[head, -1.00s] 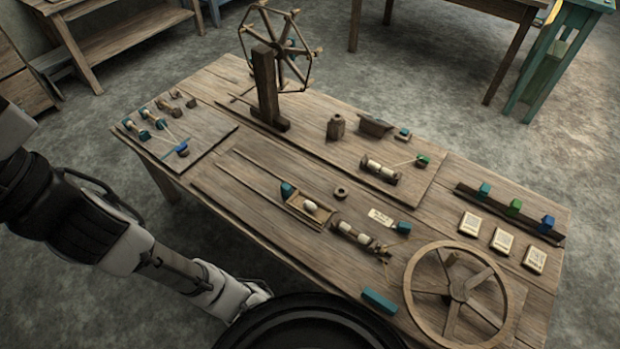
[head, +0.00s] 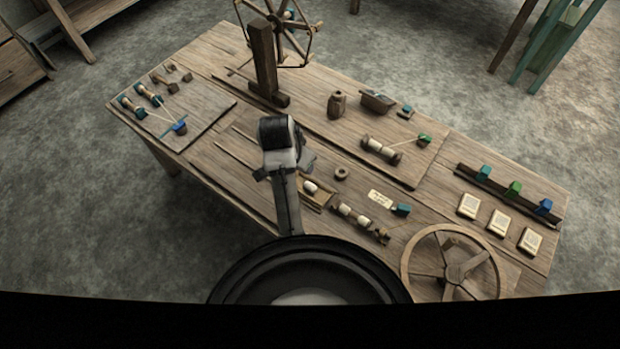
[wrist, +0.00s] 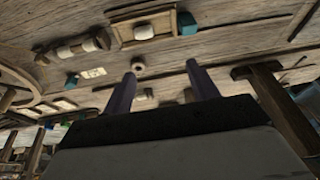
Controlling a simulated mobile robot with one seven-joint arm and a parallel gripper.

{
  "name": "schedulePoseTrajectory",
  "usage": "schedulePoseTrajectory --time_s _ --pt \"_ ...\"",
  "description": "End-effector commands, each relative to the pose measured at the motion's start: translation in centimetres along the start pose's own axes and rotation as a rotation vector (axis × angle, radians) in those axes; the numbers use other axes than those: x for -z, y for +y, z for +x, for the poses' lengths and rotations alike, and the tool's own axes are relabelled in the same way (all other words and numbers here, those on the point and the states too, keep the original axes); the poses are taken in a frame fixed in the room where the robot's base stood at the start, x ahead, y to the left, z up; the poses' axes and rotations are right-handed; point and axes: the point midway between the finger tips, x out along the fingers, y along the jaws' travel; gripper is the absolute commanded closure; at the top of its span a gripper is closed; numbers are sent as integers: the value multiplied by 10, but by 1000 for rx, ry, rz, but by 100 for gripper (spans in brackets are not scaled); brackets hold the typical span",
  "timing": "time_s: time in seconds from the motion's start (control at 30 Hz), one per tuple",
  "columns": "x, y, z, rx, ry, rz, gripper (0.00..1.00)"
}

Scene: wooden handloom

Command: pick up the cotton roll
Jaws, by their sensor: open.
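A white cotton roll (head: 310,187) lies in a small wooden tray (head: 321,205) on the table, partly behind my arm. In the wrist view the roll (wrist: 143,32) shows near the top in its tray (wrist: 125,43). Similar white rolls sit on two wooden holders, one near the tray (head: 358,215) and one farther back (head: 381,148). My gripper (wrist: 163,82) is open, its two dark fingers apart with nothing between them. It is apart from the roll, over the table. Its fingertips are not clear in the head view.
A wooden ring (head: 342,173) lies just beyond the tray. A tall post (head: 264,60) with a spoked reel stands behind my arm. A large wheel (head: 455,265) lies at the front right. A jar (head: 337,103) stands toward the back.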

Motion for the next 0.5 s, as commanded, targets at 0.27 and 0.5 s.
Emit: schedulePoseTrajectory --time_s 0.27,0.5 --pt "-13 23 37 -70 -67 45 41" --pt "-14 26 76 -69 -66 42 41"
